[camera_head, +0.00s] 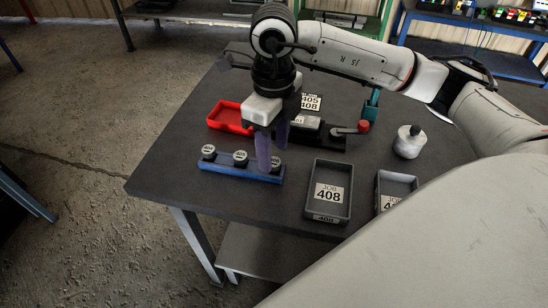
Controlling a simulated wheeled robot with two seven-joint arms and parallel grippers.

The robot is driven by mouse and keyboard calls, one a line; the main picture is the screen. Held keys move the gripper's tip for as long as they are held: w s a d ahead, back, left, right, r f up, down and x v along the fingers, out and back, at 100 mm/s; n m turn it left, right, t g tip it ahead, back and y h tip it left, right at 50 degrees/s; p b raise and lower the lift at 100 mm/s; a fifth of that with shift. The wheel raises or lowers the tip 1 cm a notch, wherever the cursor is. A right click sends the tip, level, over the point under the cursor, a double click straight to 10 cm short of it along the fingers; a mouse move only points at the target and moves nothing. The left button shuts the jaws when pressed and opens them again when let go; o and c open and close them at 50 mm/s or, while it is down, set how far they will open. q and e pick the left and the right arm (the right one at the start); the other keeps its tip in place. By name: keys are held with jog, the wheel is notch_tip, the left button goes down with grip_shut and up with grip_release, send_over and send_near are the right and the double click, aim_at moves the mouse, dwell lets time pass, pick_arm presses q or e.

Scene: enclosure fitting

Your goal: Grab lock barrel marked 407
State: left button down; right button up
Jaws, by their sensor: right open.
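A blue rack (216,169) lies near the front left edge of the table and holds round lock barrels with pale marked tops. One barrel (208,152) is at its left end, another (240,158) is at its middle, and a third top shows partly behind a finger at the right. Their numbers are too small to read, so I cannot tell which is 407. My right gripper (272,158) points down at the rack's right part with its purple fingers open. One finger covers part of the right barrel; whether they touch is unclear. My left gripper is out of view.
A red tray (222,124) lies behind the rack. A dark fixture with a red-knobbed lever (364,126) and a 405/408 card (312,101) stand behind the gripper. A grey tray (314,185) marked 408, another tray (398,179) and a white bottle (406,147) are at right.

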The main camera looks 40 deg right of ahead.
jog(key=shift+f, duration=1.2)
jog(key=c, duration=1.2)
